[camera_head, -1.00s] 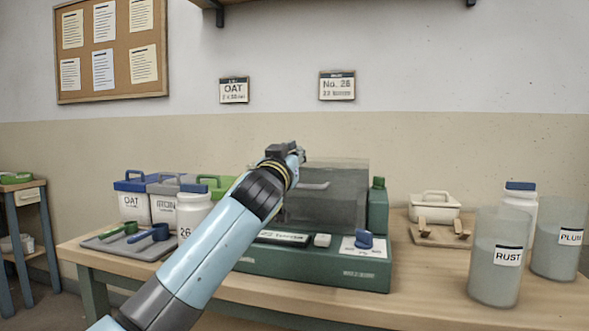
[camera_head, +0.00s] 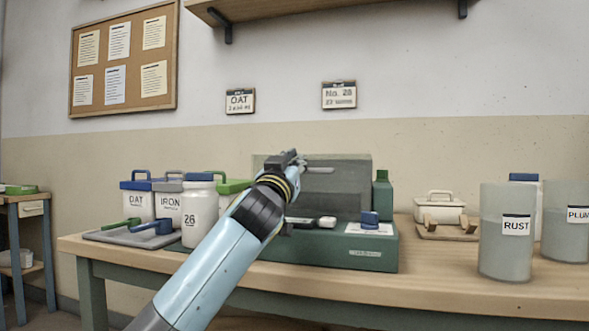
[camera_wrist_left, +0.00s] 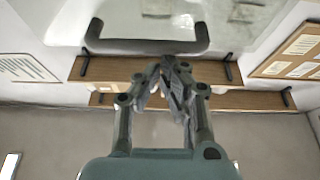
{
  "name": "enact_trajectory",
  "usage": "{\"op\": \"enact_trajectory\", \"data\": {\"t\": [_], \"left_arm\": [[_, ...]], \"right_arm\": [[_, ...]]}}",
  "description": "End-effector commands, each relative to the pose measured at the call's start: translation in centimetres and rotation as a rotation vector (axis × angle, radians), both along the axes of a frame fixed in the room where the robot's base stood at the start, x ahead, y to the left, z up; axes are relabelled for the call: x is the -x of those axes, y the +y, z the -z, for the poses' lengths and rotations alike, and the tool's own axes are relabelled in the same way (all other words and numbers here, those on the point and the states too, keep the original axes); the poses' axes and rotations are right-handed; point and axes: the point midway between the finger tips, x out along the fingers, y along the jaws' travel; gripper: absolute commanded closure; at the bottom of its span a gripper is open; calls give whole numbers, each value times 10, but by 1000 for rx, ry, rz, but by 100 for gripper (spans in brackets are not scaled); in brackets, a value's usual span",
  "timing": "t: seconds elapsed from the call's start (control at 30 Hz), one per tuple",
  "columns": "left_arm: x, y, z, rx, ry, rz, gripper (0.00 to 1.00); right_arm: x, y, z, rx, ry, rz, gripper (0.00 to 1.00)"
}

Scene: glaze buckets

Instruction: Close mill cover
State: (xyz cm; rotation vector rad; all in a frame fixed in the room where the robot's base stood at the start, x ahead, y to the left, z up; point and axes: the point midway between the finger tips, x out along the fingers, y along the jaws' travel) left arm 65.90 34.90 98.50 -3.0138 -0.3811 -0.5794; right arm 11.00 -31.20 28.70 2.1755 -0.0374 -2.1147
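The mill has a green base (camera_head: 345,252) on the table, with a grey see-through cover (camera_head: 345,189) standing above it. A dark bar handle (camera_head: 319,170) is on the cover, and it also shows at the top of the left wrist view (camera_wrist_left: 145,47). My left gripper (camera_head: 298,159) is at the cover's upper part, beside the handle. In the left wrist view its fingertips (camera_wrist_left: 163,68) are together, just below the bar, with nothing seen between them. Contact with the bar cannot be told. My left arm hides part of the mill's left side. My right gripper is not in view.
Lidded tubs (camera_head: 137,203), a white jar marked 26 (camera_head: 199,215) and a tray with scoops (camera_head: 110,236) stand left of the mill. A green bottle (camera_head: 383,194), white dish (camera_head: 440,208) and RUST container (camera_head: 505,245) stand right.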

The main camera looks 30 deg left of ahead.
Motion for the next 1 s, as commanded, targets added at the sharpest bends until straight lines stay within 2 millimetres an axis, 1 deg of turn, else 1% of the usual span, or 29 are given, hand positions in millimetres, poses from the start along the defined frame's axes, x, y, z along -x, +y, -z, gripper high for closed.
{"op": "enact_trajectory", "data": {"t": [0.03,0.47,0.57,0.67,0.9,1.0], "left_arm": [[-1,1,9,5,14,-3,100],[-1,2,12,7,21,-5,100],[3,0,15,8,22,-5,100],[16,-3,20,7,22,-5,100],[67,-17,33,4,11,-2,100],[85,-22,39,3,8,-2,100]], "right_arm": [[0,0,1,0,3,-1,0],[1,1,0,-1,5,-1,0],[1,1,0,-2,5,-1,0],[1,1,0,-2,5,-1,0],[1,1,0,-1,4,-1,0],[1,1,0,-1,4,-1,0]]}}
